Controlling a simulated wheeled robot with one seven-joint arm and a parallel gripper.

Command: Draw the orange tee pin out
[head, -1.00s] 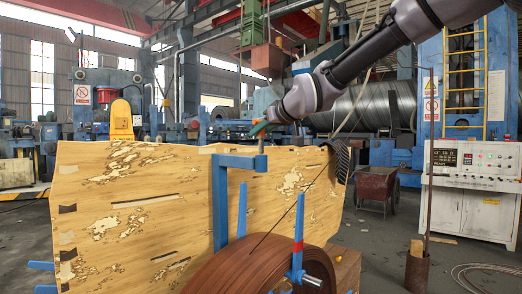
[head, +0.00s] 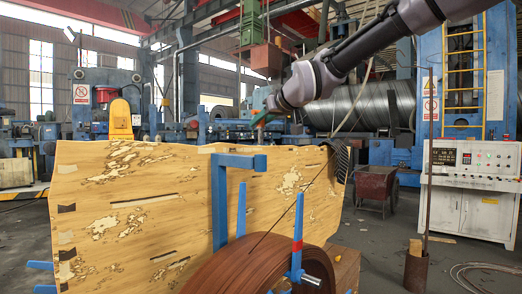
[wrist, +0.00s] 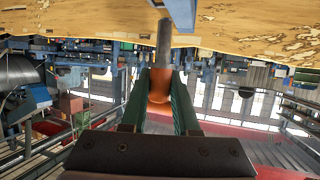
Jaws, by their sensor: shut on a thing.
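The orange tee pin (wrist: 159,88) is between the two green fingers of my gripper (wrist: 160,92) in the wrist view. Its orange head is at the fingertips, and its grey shaft (wrist: 164,48) points away from the gripper. The shaft's far end shows close to a blue bar (wrist: 181,12); I cannot tell whether it touches it. In the head view my gripper (head: 259,122) is above the blue bracket (head: 240,161) that stands before the wooden panel. The pin is too small to make out clearly there.
The large patched wooden panel (head: 120,205) stands behind the bracket. A brown wheel-like roll (head: 235,270) and a blue post with a red band (head: 298,235) are in front. A control cabinet (head: 470,190) stands at right. The air around my gripper looks clear.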

